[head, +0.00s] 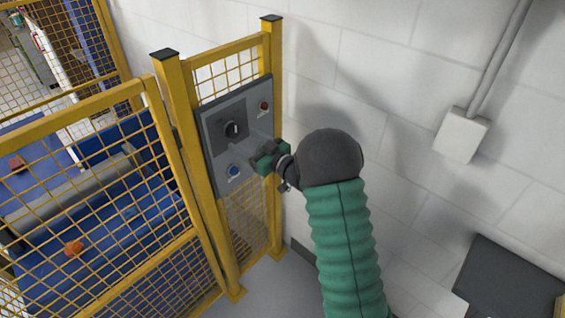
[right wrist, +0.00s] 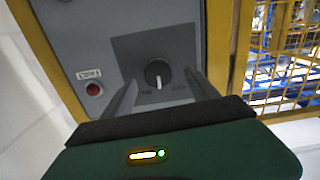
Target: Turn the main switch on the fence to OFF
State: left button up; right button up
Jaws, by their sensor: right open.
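The main switch (head: 233,130) is a black rotary knob with a white pointer line on a dark square plate, set in the grey panel (head: 211,172) on the yellow fence. The knob also shows in the right wrist view (right wrist: 158,74), its white line toward the bottom of the picture; the lettering beside it is too small to read surely. My right gripper (head: 257,150) is in front of the panel, below and right of the knob in the head view. In the right wrist view its two fingers (right wrist: 163,92) are apart on either side of the knob, with nothing between them visibly gripped. My left gripper is out of view.
A white wall (head: 390,60) with a grey box (head: 461,135) is at right.

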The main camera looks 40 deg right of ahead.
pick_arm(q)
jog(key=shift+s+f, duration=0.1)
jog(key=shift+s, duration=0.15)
pick_arm(e)
jog(key=s+d, duration=0.1)
jog(key=s, duration=1.3)
jog(key=shift+s+d, duration=0.2)
jog(key=shift+d, duration=0.15)
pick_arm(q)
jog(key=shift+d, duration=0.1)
pick_arm(e)
jog(key=shift+d, duration=0.1)
